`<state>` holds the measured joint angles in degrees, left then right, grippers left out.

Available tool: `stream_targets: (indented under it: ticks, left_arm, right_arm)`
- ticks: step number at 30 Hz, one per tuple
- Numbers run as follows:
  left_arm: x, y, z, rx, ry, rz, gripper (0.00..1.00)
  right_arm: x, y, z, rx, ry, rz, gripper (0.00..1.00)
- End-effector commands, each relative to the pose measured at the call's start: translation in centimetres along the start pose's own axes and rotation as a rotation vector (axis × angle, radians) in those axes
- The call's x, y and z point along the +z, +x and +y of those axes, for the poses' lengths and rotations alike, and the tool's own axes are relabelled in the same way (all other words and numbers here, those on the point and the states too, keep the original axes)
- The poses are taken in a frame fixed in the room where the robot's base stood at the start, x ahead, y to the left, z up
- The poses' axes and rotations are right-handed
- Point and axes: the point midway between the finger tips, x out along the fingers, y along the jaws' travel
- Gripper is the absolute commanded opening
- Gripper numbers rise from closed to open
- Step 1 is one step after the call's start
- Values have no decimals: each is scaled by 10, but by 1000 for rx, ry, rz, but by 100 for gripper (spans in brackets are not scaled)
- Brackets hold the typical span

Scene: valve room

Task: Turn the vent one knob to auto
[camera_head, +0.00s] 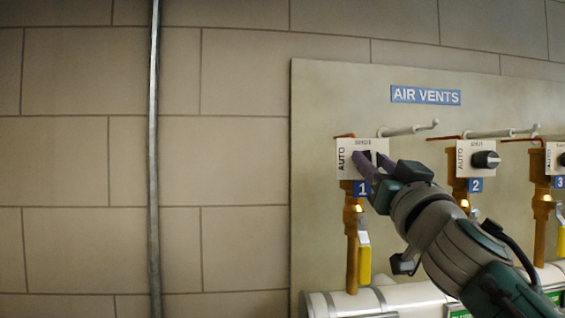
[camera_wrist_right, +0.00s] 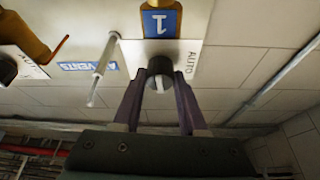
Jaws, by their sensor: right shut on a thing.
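The vent one knob is black and round with a pale mark, and shows in the right wrist view (camera_wrist_right: 160,70). It sits on a white plate (camera_head: 346,169) with "AUTO" along its left side and small lettering along its top. In the inverted right wrist view, the pale mark points down, away from the blue "1" label and not toward AUTO. My right gripper (camera_head: 372,161) is shut on the knob, one purple finger on each side. In the head view the fingers largely hide the knob. My left gripper is not in view.
The vent 2 knob (camera_head: 486,159) is right of my right gripper, with vent 3 (camera_head: 561,159) at the edge. White rods (camera_head: 408,130) stick out above the plates. Brass pipes with yellow handles (camera_head: 364,258) hang below. The wall at left is clear except for a vertical conduit (camera_head: 154,150).

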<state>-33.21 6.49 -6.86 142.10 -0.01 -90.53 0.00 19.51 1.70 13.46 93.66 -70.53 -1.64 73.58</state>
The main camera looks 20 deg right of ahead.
Motion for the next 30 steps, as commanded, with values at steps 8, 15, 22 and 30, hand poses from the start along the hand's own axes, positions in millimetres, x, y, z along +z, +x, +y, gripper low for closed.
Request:
stream_targets:
  ticks: [8, 15, 22, 30]
  left_arm:
    - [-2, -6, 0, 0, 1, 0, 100]
    - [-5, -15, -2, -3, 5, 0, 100]
    - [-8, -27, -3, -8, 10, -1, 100]
    - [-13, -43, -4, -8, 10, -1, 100]
  right_arm:
    - [-2, 1, 1, -84, -202, 0, 0]
    - [-2, 1, 2, -172, -413, -1, 0]
    - [-4, 2, 3, -255, -615, -1, 0]
    - [-5, 2, 4, -355, -852, 0, 0]
